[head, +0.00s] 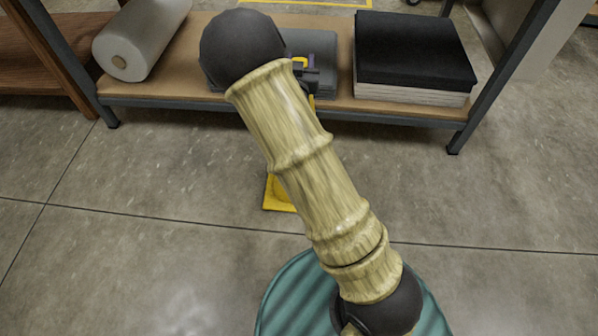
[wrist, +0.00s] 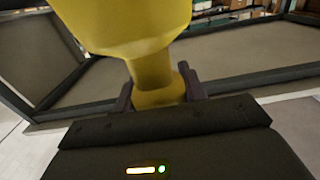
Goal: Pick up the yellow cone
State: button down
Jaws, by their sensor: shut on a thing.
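The yellow cone (head: 279,196) is mostly hidden behind my arm in the head view. A corner of its flat yellow base shows beside the arm, in front of the shelf; I cannot tell whether it touches the floor. In the wrist view the yellow cone (wrist: 130,22) fills the upper middle, with a narrow part between the two dark fingers of my gripper (wrist: 160,88). My gripper is shut on that narrow part. In the head view only a small dark piece of my gripper (head: 306,76) shows past the arm.
A low shelf (head: 190,94) stands behind, holding a white roll (head: 140,38), a grey case (head: 322,48) and a stack under a black cover (head: 412,50). A wooden unit (head: 40,62) stands at the left. The concrete floor is clear on both sides of the arm.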

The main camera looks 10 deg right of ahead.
jog(key=shift+r, duration=0.15)
notch_tip(320, 180, up, 10)
jog(key=p, duration=0.5)
dwell(0.5)
jog(key=shift+r+p, duration=0.1)
jog(key=shift+p, duration=0.2)
